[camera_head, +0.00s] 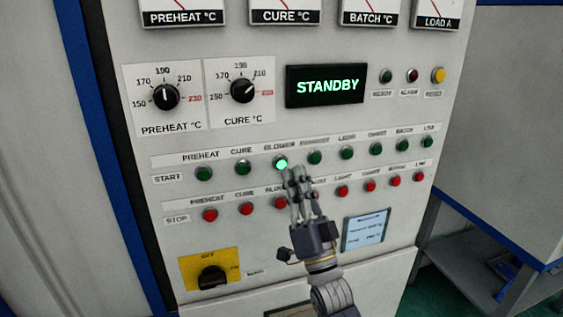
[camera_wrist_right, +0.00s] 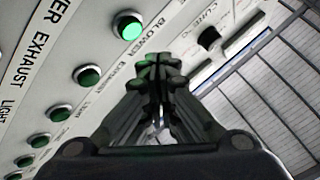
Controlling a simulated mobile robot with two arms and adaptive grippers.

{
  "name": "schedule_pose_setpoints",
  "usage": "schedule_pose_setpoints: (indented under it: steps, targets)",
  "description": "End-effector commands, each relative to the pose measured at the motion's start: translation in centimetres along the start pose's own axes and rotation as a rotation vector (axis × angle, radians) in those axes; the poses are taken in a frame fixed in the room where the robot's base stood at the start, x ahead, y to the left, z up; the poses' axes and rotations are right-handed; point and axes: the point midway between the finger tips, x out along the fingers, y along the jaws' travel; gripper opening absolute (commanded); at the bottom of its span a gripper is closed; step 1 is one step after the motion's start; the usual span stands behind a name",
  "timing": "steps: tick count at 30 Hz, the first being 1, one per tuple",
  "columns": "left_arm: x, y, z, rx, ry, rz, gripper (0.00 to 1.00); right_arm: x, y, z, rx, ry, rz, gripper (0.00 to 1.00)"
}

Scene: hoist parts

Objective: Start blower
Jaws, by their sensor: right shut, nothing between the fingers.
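The BLOWER button in the START row (camera_head: 281,163) is lit bright green on the upright control panel (camera_head: 440,80). It also shows lit in the right wrist view (camera_wrist_right: 128,25). The other START buttons, such as CURE (camera_head: 243,167) and EXHAUST (camera_head: 314,157), are dark green. My right gripper (camera_head: 297,176) is shut and empty, its fingertips just right of and below the lit button in the head view. In the right wrist view the fingertips (camera_wrist_right: 158,66) are apart from the lit button. My left gripper is not in view.
A row of red STOP buttons (camera_head: 210,215) runs below the START row, partly hidden by my fingers. The display (camera_head: 325,86) reads STANDBY. Two dials (camera_head: 165,96) sit upper left, and a black switch on a yellow plate (camera_head: 211,276) lower left.

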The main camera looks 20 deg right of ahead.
Motion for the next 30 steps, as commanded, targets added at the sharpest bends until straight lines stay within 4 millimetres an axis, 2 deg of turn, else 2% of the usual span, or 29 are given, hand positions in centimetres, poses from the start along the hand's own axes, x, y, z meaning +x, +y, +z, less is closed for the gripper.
schedule_pose_setpoints:
  steps: [9,24,27,29,30]
  targets:
    - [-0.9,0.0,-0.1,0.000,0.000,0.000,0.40,-1.7,-1.3,-1.3,0.002,0.000,0.000,0.00]
    - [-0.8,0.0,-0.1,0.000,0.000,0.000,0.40,-1.8,-1.3,-1.3,0.001,-0.001,0.001,0.00]
    - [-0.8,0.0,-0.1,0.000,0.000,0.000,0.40,-2.3,-0.6,-0.3,-0.007,-0.024,0.018,0.00]
    - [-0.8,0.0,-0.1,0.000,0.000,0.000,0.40,-3.1,0.5,1.2,-0.018,-0.061,0.046,0.00]
    - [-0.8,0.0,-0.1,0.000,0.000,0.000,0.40,-3.9,1.6,2.6,-0.030,-0.098,0.073,0.00]
